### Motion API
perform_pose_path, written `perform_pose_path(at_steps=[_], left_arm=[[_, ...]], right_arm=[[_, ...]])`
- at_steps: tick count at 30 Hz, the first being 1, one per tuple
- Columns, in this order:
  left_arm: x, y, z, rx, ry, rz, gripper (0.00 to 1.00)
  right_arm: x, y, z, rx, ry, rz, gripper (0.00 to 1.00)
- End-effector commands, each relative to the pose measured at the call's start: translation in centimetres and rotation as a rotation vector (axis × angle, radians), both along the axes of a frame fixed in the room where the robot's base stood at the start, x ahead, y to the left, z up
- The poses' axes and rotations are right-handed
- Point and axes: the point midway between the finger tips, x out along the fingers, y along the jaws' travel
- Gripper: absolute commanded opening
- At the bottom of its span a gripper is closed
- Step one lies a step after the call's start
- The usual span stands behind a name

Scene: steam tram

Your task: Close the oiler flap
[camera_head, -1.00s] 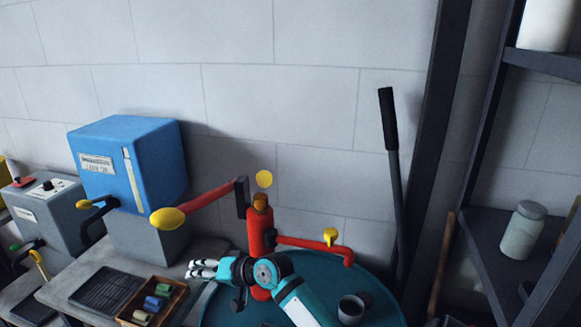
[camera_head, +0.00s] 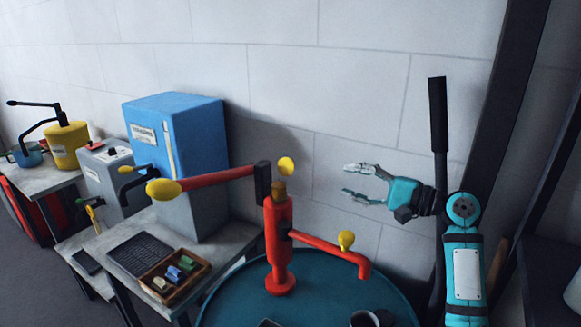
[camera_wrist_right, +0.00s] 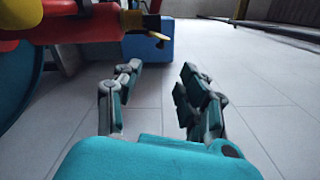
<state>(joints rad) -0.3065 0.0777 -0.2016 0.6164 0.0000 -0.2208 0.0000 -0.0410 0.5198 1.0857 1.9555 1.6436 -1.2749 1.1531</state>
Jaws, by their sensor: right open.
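The red pump (camera_head: 279,240) stands upright on a round teal drum top. A yellow disc (camera_head: 286,166), which looks like the oiler flap, stands up above the brass-coloured neck (camera_head: 278,188) of the pump. In the right wrist view the disc shows nearly edge-on (camera_wrist_right: 157,36), beyond the fingers. My right gripper (camera_head: 350,180) is open and empty, to the right of the pump top at about the disc's height in the picture. Its spread fingers (camera_wrist_right: 160,70) point towards the left and touch nothing. My left gripper is not in view.
A red lever with a yellow knob (camera_head: 164,188) reaches left from the pump. A red spout (camera_head: 335,251) with a yellow tap reaches right. A black-handled lever (camera_head: 438,115) stands behind my right arm. A blue box (camera_head: 180,135) stands left. The wall behind is bare.

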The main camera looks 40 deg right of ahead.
Motion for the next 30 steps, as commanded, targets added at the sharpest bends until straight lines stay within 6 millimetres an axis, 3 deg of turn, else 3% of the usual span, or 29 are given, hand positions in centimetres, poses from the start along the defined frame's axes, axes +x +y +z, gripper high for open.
perform_pose_path(at_steps=[3,7,15,21,30], left_arm=[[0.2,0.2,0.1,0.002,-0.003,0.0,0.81],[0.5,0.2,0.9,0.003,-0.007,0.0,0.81],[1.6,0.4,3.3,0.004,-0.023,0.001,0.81],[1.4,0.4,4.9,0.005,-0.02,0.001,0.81],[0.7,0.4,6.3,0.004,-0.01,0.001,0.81]], right_arm=[[-0.2,-0.5,0.1,0.041,0.009,-0.006,0.41],[1.3,0.0,0.4,0.045,0.009,-0.006,0.41],[6.9,1.6,0.6,0.047,0.008,-0.006,0.41],[11.1,2.8,0.5,0.044,0.009,-0.007,0.41],[15.3,4.0,0.2,0.043,0.01,-0.009,0.41]])
